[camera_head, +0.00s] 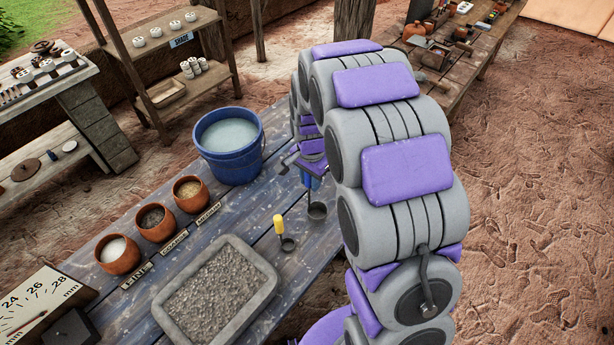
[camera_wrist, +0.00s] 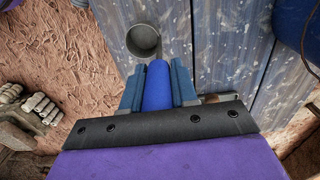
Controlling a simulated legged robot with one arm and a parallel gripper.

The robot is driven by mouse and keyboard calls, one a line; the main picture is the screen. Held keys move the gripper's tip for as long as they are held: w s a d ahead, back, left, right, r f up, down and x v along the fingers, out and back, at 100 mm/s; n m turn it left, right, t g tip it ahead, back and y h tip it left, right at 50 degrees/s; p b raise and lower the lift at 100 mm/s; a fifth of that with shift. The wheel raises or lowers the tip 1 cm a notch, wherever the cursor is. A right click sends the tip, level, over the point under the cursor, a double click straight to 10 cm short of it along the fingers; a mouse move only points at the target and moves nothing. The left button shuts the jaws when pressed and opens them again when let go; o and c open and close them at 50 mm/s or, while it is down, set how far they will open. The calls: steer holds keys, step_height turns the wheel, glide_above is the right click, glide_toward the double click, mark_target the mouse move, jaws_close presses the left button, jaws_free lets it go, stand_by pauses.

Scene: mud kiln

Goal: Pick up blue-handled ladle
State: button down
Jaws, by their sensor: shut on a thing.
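The blue-handled ladle (camera_wrist: 157,87) is between the two fingers of my gripper (camera_wrist: 158,84) in the wrist view. Its blue handle is clasped, and its round grey cup (camera_wrist: 143,41) sticks out past the fingertips over the blue planks. In the head view my gripper (camera_head: 308,172) is at the table, pointing down, with the ladle's grey cup (camera_head: 317,211) below it. I cannot tell whether the cup touches the table (camera_head: 250,228). A yellow-handled ladle (camera_head: 279,226) stands to its left.
A blue bucket of water (camera_head: 231,172) stands behind and left of my gripper. Several clay pots (camera_head: 118,266) line the left edge, with labels. A grey tray of gravelly material (camera_head: 265,285) is at the front. Shelves (camera_head: 180,95) stand behind.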

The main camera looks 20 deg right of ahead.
steer(key=s+d+p, duration=0.1)
steer(key=s+d, duration=0.2)
steer(key=s, duration=0.3)
steer(key=s+d+r+p, duration=0.1)
steer(key=s+d, duration=0.1)
steer(key=s, duration=0.5)
steer(key=shift+d+r, duration=0.25)
steer(key=shift+d, duration=0.15)
steer(key=c, duration=1.5)
jaws_free()
steer(key=c, duration=0.3)
